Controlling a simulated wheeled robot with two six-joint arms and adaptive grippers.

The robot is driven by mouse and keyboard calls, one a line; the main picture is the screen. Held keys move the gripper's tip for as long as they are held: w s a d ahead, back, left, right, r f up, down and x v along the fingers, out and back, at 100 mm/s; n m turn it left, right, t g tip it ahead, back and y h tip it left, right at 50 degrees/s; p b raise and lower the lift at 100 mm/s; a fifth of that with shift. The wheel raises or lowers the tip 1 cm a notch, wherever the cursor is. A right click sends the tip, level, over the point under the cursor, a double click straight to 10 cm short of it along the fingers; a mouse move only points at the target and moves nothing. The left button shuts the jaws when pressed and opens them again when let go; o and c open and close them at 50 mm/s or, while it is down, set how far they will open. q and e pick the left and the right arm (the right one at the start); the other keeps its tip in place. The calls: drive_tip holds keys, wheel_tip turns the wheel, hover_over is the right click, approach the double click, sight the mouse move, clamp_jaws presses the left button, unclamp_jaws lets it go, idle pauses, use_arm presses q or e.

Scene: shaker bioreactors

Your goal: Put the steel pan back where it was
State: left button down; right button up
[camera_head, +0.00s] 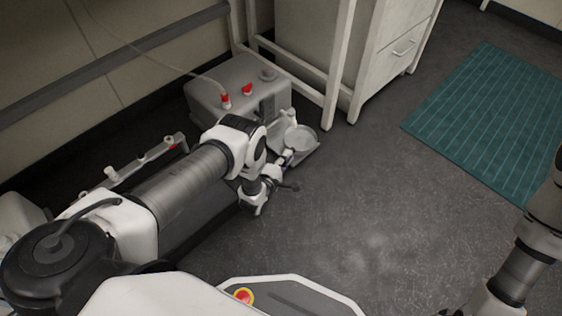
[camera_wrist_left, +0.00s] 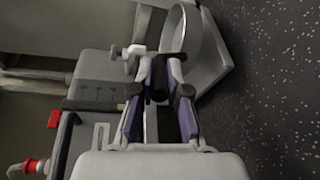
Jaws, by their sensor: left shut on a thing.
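The steel pan (camera_head: 300,138) is a shallow round grey dish beside the grey box unit, over a small grey platform (camera_head: 307,155). In the left wrist view the pan (camera_wrist_left: 186,35) shows edge-on beyond the fingertips. My left gripper (camera_head: 287,158) reaches to the near side of the pan. In the wrist view its fingers (camera_wrist_left: 163,75) are closed around a dark, narrow part, seemingly the pan's handle. I cannot tell whether the pan touches the platform (camera_wrist_left: 217,65).
The grey box unit (camera_head: 238,85) with red fittings and a hose stands close to my left gripper. A white bench frame (camera_head: 335,70) and drawer cabinet (camera_head: 398,55) stand behind. A teal mat (camera_head: 495,115) lies at right. The middle floor is clear.

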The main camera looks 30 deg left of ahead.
use_arm(q)
drive_tip(key=a+f+b, duration=0.1)
drive_tip(key=w+a+f+b, duration=0.1)
drive_tip(key=a+f+b, duration=0.1)
drive_tip(key=f, duration=0.1)
drive_tip(key=shift+w+b, duration=0.25)
drive_tip(key=shift+b, duration=0.15)
drive_tip(key=c, duration=1.2)
unclamp_jaws()
drive_tip(key=shift+o, duration=0.2)
use_arm(e)
wheel_tip(320, 180, down, 4)
drive_tip(key=shift+w+f, duration=0.1)
drive_tip(key=shift+w, duration=0.05)
use_arm(q)
drive_tip(key=shift+r, duration=0.1)
